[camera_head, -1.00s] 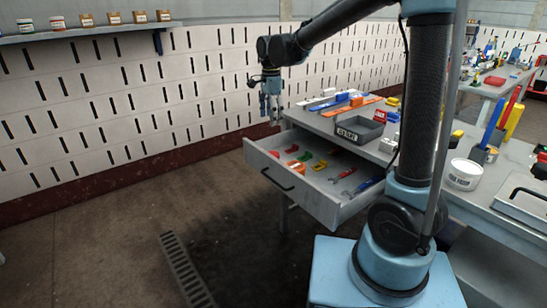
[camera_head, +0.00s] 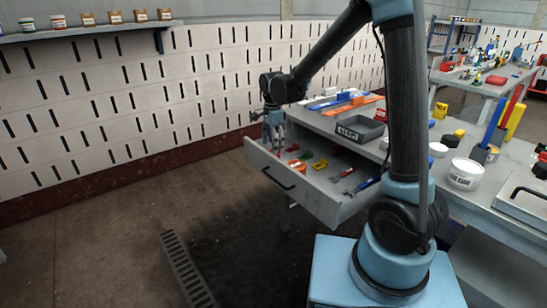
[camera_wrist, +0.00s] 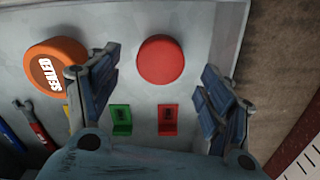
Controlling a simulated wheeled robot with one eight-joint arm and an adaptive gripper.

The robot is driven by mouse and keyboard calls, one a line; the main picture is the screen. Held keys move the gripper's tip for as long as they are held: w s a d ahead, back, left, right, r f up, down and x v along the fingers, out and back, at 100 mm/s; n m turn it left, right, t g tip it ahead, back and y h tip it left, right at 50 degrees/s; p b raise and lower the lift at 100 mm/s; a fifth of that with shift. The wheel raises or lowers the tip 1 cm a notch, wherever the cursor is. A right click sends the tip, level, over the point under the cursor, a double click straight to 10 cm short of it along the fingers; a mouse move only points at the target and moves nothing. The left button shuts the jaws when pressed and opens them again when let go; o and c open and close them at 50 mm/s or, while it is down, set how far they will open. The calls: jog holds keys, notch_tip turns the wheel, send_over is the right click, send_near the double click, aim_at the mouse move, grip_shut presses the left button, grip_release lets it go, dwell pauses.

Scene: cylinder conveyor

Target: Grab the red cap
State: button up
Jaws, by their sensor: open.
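The red cap (camera_wrist: 161,60) is a round red disc lying flat on the drawer floor in the wrist view. My gripper (camera_wrist: 160,95) is open above the drawer, and the cap shows between and just beyond its spread fingers, with nothing held. In the head view my gripper (camera_head: 273,138) hangs at the left end of the open drawer (camera_head: 325,202). The cap is hidden there behind the fingers or the drawer front. I cannot tell the exact height of the fingers above the cap.
An orange labelled container (camera_wrist: 54,68) stands left of the cap. A green piece (camera_wrist: 121,118) and a red piece (camera_wrist: 168,120) lie near the fingers. Wrenches (camera_wrist: 36,122) lie farther left. The drawer wall (camera_wrist: 228,40) is close on the right.

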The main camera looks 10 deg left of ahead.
jog(key=shift+f, duration=2.15)
jog(key=c, duration=1)
